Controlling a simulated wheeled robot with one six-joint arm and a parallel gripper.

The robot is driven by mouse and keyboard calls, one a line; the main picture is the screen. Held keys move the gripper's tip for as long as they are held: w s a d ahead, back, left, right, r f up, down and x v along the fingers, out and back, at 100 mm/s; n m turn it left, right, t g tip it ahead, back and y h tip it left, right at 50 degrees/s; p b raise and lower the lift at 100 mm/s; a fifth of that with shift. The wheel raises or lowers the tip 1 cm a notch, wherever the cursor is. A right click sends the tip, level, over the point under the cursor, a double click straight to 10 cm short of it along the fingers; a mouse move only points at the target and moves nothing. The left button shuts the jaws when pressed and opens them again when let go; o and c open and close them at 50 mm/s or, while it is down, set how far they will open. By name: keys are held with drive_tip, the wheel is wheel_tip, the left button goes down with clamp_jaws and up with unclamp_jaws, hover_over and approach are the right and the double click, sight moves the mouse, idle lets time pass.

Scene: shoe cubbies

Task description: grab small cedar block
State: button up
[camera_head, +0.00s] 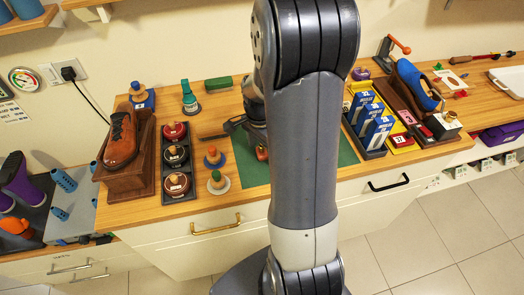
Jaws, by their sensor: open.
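A small reddish-brown piece (262,153) lies on the green mat (246,172), close to the left edge of my arm. It may be the cedar block, but it is too small and partly covered to be sure. My gripper (252,137) is open just above and beside this piece. My arm hides much of the gripper, and I cannot tell whether a finger touches the piece. No other clear cedar block shows.
Left of the mat stand knobbed pegs (214,157), a dark rack of round tins (175,158) and a brown shoe in a wooden box (126,181). Right are blue boxes in a tray (374,153) and a blue shoe (418,86). The mat's left part is mostly clear.

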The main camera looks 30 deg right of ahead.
drive_tip(key=shift+c, duration=0.5)
drive_tip(key=c, duration=0.9)
